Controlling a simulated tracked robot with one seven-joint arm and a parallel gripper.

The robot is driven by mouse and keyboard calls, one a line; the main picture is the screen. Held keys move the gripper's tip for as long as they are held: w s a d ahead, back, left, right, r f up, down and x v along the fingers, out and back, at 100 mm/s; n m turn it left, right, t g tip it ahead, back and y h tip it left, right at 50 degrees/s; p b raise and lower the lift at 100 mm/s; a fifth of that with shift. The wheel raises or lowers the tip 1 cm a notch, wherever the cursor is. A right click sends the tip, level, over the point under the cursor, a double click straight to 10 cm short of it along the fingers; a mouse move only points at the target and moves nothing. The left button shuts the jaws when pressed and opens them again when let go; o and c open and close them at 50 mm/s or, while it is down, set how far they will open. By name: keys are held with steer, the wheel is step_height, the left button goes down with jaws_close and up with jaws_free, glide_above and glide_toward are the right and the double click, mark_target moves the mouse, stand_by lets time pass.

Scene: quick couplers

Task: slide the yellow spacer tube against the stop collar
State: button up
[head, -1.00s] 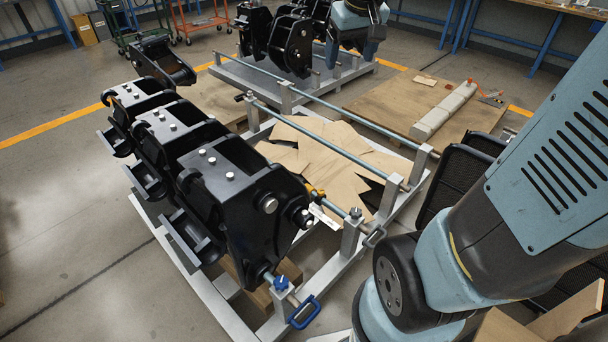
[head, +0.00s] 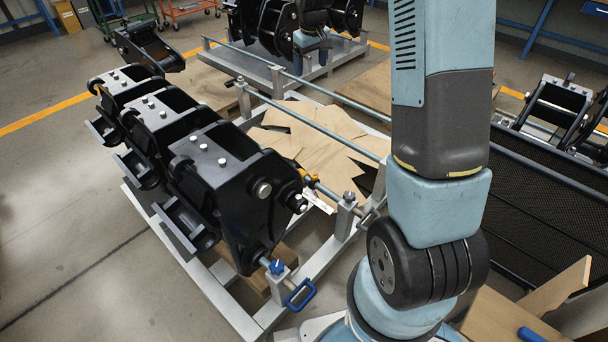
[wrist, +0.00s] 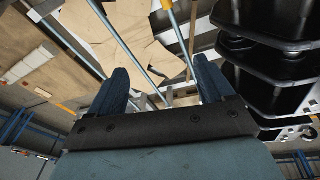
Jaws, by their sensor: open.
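The yellow spacer tube (head: 315,178) appears as a small yellow piece on the grey rod beside the nearest black coupler (head: 230,195). In the wrist view a yellow sleeve (wrist: 196,9) sits on a rod at the top edge. I cannot clearly make out the stop collar. My gripper (wrist: 160,80) is open and empty, with its two blue fingers apart. It also shows small at the top of the head view (head: 312,46), well beyond and above the tube. My arm covers the middle right of the head view.
Several black couplers hang in a row on the metal rack (head: 225,300). Cardboard sheets (head: 320,150) lie inside the frame. A blue handle (head: 300,295) is at its near corner. A dark mesh panel (head: 550,205) stands on the right.

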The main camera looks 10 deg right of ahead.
steer(key=w+f, duration=0.6)
steer(key=f, duration=0.4)
steer(key=n+g, duration=0.1)
glide_above(308, 177)
steer(key=w+a, duration=0.2)
step_height(308, 177, down, 11)
steer(key=shift+n+g, duration=0.7)
steer(key=shift+n, duration=0.2)
steer(key=f, duration=3.8)
steer(key=shift+w+d+f, duration=0.1)
steer(key=shift+w+f, duration=0.1)
steer(key=shift+w, duration=0.2)
steer(key=shift+c, duration=0.3)
steer(key=c, duration=1.4)
steer(key=s+d, duration=0.2)
steer(key=shift+s+d+r, duration=0.1)
steer(key=shift+s+d, duration=0.3)
steer(key=shift+c, duration=0.2)
steer(key=shift+a, duration=0.45)
steer(key=o, duration=1.5)
steer(key=shift+s+d, duration=0.15)
